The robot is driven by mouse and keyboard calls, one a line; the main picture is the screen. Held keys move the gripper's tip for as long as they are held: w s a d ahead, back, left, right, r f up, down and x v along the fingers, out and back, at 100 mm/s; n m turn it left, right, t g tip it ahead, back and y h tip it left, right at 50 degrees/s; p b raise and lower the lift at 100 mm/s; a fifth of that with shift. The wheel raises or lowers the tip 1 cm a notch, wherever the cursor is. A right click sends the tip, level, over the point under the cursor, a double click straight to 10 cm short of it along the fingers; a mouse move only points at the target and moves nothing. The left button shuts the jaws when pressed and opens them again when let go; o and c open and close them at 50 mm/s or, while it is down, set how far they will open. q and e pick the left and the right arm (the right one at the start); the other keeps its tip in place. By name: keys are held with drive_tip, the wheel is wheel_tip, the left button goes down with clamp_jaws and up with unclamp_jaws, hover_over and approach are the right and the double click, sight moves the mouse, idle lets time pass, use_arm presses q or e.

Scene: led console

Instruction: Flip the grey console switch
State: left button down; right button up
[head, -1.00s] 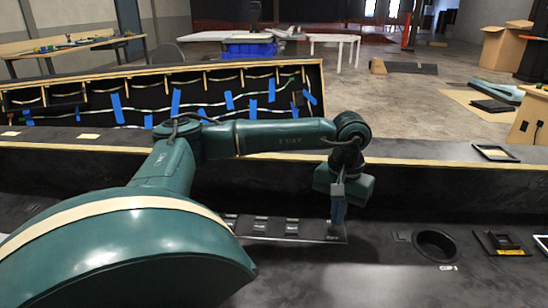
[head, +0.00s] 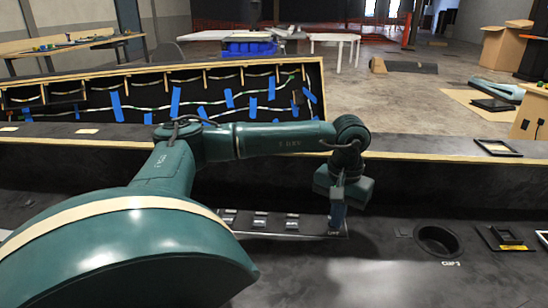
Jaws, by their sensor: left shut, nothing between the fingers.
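A dark switch panel (head: 310,231) with several grey switches lies on the black console (head: 370,270). One grey switch (head: 292,222) shows on it, and another grey switch (head: 260,220) is to its left. My left gripper (head: 336,226) points down at the right end of the panel, shut and empty. Its fingertips are at or just above the panel; I cannot tell if they touch. The fingers hide whatever lies directly under them. My left arm covers the panel's left part. My right gripper is not in view.
A raised ledge with a wooden edge (head: 440,158) runs behind the panel. The console surface in front of the panel is clear.

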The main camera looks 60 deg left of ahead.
use_arm(q)
drive_tip(key=shift+f, duration=0.5)
drive_tip(key=shift+w+a, duration=0.15)
drive_tip(key=shift+a, duration=0.05)
drive_tip(key=shift+w+a, duration=0.55)
drive_tip(key=shift+a, duration=0.15)
idle(0.4)
drive_tip(key=shift+r, duration=0.2)
wheel_tip(320, 180, up, 7)
drive_tip(key=p, duration=0.5)
drive_tip(key=shift+s+d+f, duration=0.15)
drive_tip(key=shift+s+d, duration=0.05)
drive_tip(key=shift+d, duration=0.1)
drive_tip(key=shift+s, duration=0.1)
